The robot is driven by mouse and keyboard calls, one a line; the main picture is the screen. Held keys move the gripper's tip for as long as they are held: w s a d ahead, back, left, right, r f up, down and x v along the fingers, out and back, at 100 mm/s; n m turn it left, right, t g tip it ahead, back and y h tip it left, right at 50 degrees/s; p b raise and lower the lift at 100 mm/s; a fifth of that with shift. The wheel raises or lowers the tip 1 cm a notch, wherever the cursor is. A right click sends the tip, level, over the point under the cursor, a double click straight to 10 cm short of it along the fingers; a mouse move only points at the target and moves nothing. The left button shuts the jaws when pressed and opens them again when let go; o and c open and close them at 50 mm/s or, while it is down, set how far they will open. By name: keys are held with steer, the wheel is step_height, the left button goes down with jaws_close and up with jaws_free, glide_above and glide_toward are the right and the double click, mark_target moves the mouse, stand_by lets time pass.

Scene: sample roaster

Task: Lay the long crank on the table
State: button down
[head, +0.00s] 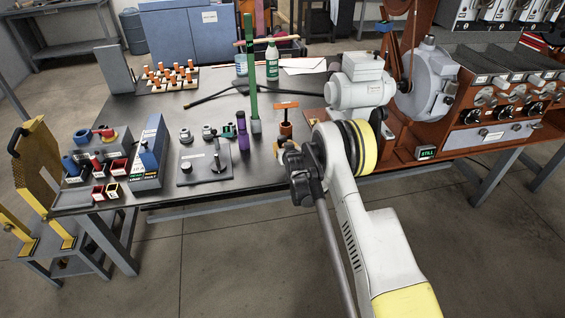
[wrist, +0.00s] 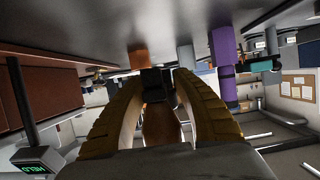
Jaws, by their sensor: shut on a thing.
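My gripper (wrist: 155,100) is shut on the long crank (wrist: 161,128); a brown, rounded grip shows between the two ribbed yellow-brown fingers, with a dark block just beyond it. Most of the crank is hidden by the fingers and wrist. In the head view, my gripper (head: 292,165) is at the front edge of the dark table (head: 135,112), right of its middle. A dark rod runs from there down toward the bottom of the picture; I cannot tell whether it is part of the crank. The wrist view is upside down, with the tabletop along its top.
An orange T-topped stand (head: 286,128) is just behind my gripper. A purple cylinder (head: 243,132), a tall green post (head: 251,75) and a black-knobbed plate (head: 205,165) are left. The roaster (head: 420,85) is right. Some bare tabletop shows at left-centre.

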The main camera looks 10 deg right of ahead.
step_height(320, 180, down, 7)
steer(key=b, duration=0.2)
steer(key=shift+f+b, duration=0.2)
steer(key=shift+b, duration=0.2)
steer(key=shift+r, duration=0.15)
steer(key=c, duration=1)
jaws_free()
